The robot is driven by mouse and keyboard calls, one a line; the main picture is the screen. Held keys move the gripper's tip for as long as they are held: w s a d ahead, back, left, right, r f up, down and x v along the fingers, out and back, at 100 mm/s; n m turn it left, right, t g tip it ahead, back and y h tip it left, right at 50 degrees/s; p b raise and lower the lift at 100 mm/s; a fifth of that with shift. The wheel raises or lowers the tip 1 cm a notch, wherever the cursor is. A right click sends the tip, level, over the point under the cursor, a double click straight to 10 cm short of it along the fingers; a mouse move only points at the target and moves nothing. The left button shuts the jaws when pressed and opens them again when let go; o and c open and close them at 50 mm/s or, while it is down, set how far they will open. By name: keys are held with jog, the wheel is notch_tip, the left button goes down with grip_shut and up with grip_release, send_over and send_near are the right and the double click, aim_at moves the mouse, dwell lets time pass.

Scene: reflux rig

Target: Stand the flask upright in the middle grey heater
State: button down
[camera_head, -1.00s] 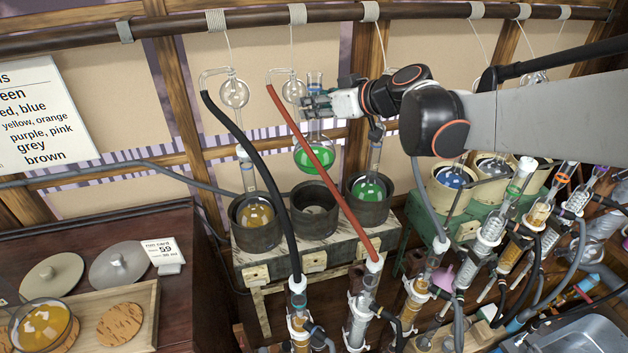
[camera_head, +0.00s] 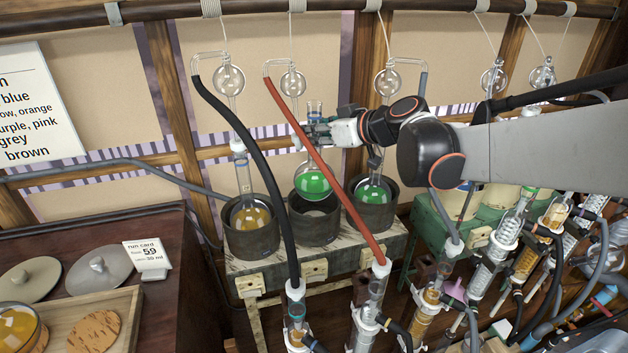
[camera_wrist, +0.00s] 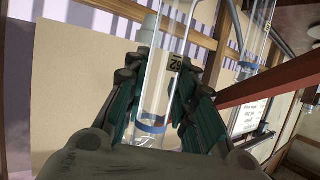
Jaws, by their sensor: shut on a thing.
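The flask (camera_head: 312,184) holds green liquid in its round bulb. It hangs upright by its neck in my gripper (camera_head: 318,131). In the wrist view my gripper (camera_wrist: 163,105) has its fingers on both sides of the clear neck (camera_wrist: 155,100). The bulb is just above the middle grey heater (camera_head: 314,228), over its opening and towards its back rim; I cannot tell whether it touches. The red hose crosses in front of the flask and hides part of it and of the heater.
The left heater (camera_head: 251,240) holds a flask with amber liquid. The right heater (camera_head: 373,214) holds a flask with green liquid. A red hose (camera_head: 335,190) and a black hose (camera_head: 276,205) pass in front of the heaters. A glass bulb (camera_head: 293,84) hangs above.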

aim_at(320, 165)
jog(key=shift+f, duration=4.3)
jog(key=shift+f, duration=0.15)
jog(key=c, duration=1.3)
grip_release()
